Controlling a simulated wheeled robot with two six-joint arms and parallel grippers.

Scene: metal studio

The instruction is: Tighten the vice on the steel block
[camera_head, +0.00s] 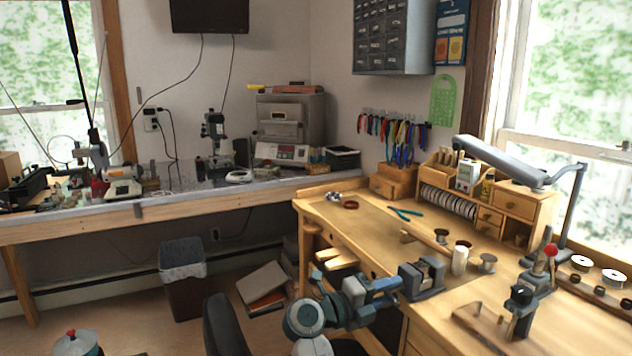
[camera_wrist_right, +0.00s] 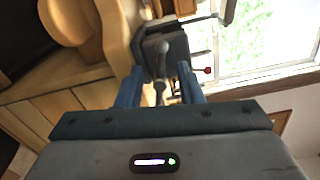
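The vice (camera_head: 412,288) is dark grey and stands at the left front edge of the wooden bench. A lighter piece sits around its jaws, but I cannot tell whether it is the steel block. My right gripper (camera_head: 388,289) reaches the front of the vice from the left. In the right wrist view the two blue fingers of the right gripper (camera_wrist_right: 160,82) are apart, with the vice's dark handle (camera_wrist_right: 160,62) between them. I cannot tell whether the fingers touch the handle. My left gripper is out of view.
The wooden bench (camera_head: 455,300) holds a white cylinder (camera_head: 459,261) and spools just right of the vice. Blue pliers (camera_head: 405,212) lie behind. A bin (camera_head: 184,285) stands on the floor.

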